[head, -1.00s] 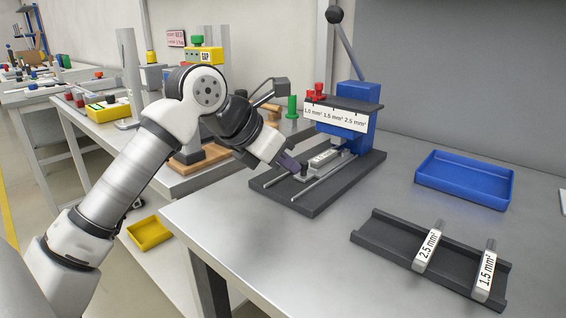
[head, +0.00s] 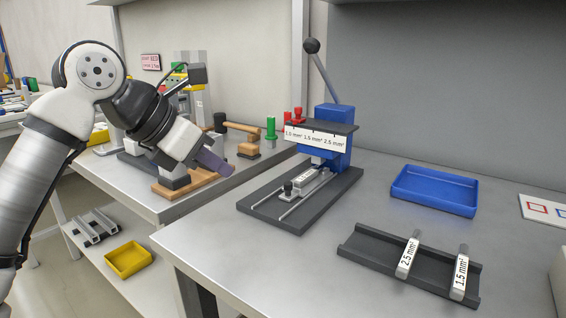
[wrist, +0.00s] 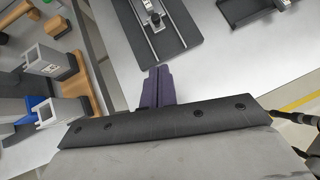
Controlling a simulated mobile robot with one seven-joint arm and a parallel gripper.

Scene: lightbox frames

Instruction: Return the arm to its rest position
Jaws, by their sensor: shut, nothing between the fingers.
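My gripper (head: 222,165) is in the left half of the head view, above the gap between the two tables. Its dark purple fingers are closed together with nothing between them. The closed fingers also show at the middle of the wrist view (wrist: 157,85). My gripper is apart from the blue press (head: 333,140), which stands to its right on a dark base plate with rails (head: 262,211). A labelled slide with a black knob (head: 289,187) sits on the rails; its text is too small to read. My arm is bent at the left.
A blue tray (head: 435,205) and a dark rack (head: 372,255) holding 2.5 mm² and 1.5 mm² pieces lie on the right of the table. A wooden-based fixture (head: 187,190) stands on the left table, close below my gripper. A yellow bin (head: 128,246) is lower down.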

